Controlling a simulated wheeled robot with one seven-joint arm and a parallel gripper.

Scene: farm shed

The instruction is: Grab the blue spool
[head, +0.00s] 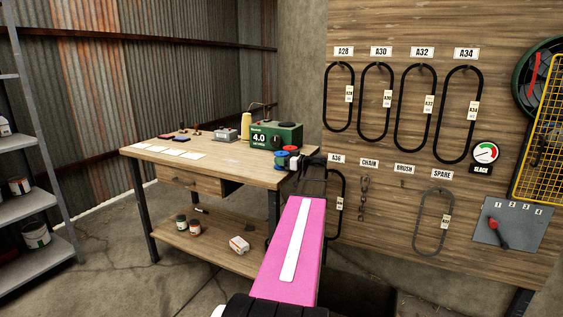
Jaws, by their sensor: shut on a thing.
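The blue spool (281,154) is small in the head view, at the right end of the wooden workbench (160,150). It is in a tight cluster with red and green pieces, just in front of a green box marked 4.0. My gripper (298,161) is dark and reaches this cluster from the right, at the end of my pink arm. Its jaws are shut on the blue spool, though the fingers are small and partly hidden. I cannot tell whether the spool is clear of the bench top.
The green box (288,135), a yellow cone-shaped thing (246,126) and a grey device (224,135) stand close behind on the bench. White papers (183,152) lie to the left.

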